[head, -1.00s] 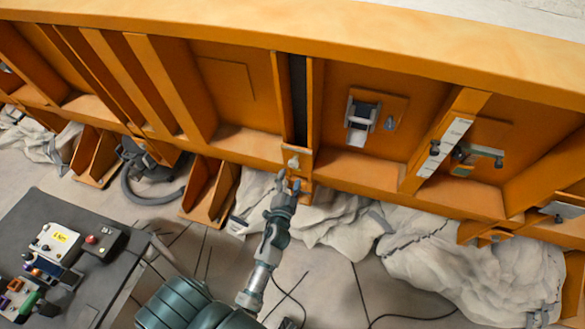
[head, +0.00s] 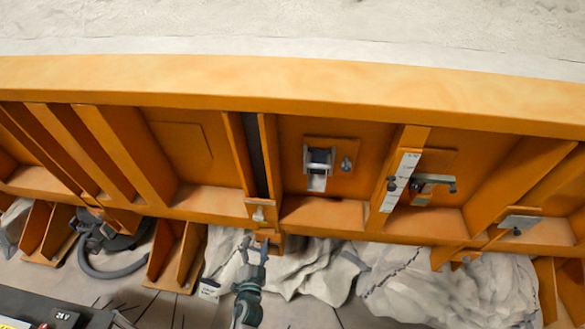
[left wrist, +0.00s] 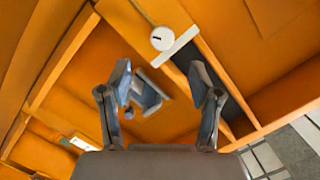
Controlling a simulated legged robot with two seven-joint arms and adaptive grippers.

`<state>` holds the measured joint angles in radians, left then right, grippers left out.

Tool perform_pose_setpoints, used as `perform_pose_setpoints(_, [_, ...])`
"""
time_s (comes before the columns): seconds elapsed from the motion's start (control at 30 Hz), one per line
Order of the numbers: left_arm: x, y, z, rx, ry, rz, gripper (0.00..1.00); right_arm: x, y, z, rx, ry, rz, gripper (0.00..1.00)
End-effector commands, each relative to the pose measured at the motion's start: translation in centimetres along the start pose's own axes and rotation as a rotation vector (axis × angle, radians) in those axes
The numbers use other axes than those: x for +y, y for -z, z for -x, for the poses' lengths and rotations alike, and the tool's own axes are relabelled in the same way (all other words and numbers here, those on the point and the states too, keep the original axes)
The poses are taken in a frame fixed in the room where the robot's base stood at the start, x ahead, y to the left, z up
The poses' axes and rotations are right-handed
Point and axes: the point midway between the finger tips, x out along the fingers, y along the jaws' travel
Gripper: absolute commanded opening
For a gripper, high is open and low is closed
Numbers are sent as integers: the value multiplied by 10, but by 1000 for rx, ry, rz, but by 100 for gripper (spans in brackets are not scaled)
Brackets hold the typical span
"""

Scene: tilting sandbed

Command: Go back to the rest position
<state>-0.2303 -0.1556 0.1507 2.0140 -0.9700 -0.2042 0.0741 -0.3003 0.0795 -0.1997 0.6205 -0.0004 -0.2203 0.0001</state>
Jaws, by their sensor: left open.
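My left gripper (head: 252,247) is open and empty at the bottom middle of the head view, just below the orange frame (head: 330,90). In the left wrist view its two fingers (left wrist: 165,90) stand apart with nothing between them. A small pale knob on a plate (head: 259,212) sits on the frame above the fingertips, and the gripper appears apart from it. A round pale knob (left wrist: 163,38) also shows beyond the fingers in the left wrist view. My right gripper is in no view.
The frame carries a silver latch bracket (head: 318,165) and a lever handle (head: 435,183) to the right. Pale sheeting (head: 450,285) is bunched beneath. Orange feet (head: 175,255) and a dark hose (head: 105,265) stand at left. A dark table (head: 75,312) shows at the lower left.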

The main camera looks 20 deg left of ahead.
Motion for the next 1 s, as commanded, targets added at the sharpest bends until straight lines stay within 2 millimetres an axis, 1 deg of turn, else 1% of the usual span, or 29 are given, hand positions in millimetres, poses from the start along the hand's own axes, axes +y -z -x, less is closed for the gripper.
perform_pose_setpoints(0.07, [0, 0, 0, 0, 0, 0, 63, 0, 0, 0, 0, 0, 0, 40])
perform_pose_setpoints(0.13, [5, -2, 0, -4, -10, 3, 63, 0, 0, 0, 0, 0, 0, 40])
perform_pose_setpoints(0.17, [10, -5, 0, -8, -21, 6, 63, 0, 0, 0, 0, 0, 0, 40])
perform_pose_setpoints(0.23, [31, -17, 2, -28, -67, 20, 63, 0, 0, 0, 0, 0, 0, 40])
perform_pose_setpoints(0.27, [44, -24, 3, -41, -95, 29, 63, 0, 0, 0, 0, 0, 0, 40])
perform_pose_setpoints(0.37, [102, -60, 16, -106, -223, 65, 63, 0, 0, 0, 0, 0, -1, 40])
perform_pose_setpoints(0.4, [129, -78, 25, -141, -281, 83, 63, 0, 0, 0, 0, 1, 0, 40])
perform_pose_setpoints(0.47, [168, -106, 43, -199, -370, 109, 63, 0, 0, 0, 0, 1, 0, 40])
perform_pose_setpoints(0.5, [193, -125, 57, -240, -426, 124, 63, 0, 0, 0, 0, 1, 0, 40])
perform_pose_setpoints(0.57, [226, -154, 82, -307, -506, 146, 63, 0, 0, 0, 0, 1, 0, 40])
perform_pose_setpoints(0.6, [246, -174, 102, -354, -557, 158, 63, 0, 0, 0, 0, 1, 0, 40])
perform_pose_setpoints(0.67, [273, -204, 133, -429, -629, 174, 63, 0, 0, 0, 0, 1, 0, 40])
perform_pose_setpoints(0.7, [288, -225, 155, -480, -674, 183, 63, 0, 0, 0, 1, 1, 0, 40])
perform_pose_setpoints(0.77, [307, -255, 191, -561, -736, 192, 63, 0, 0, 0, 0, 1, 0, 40])
perform_pose_setpoints(0.8, [317, -275, 216, -618, -774, 198, 63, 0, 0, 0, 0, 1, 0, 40])
perform_pose_setpoints(0.83, [323, -291, 236, -662, -801, 200, 63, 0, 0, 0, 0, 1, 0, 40])
perform_pose_setpoints(0.87, [328, -306, 256, -705, -826, 202, 63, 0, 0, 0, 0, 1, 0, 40])
perform_pose_setpoints(0.9, [332, -326, 283, -766, -856, 203, 63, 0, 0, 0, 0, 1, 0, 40])
perform_pose_setpoints(0.97, [334, -354, 323, -856, -896, 203, 63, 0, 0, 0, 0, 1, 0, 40])
perform_pose_setpoints(1.0, [333, -371, 348, -912, -916, 200, 63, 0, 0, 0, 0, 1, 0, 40])
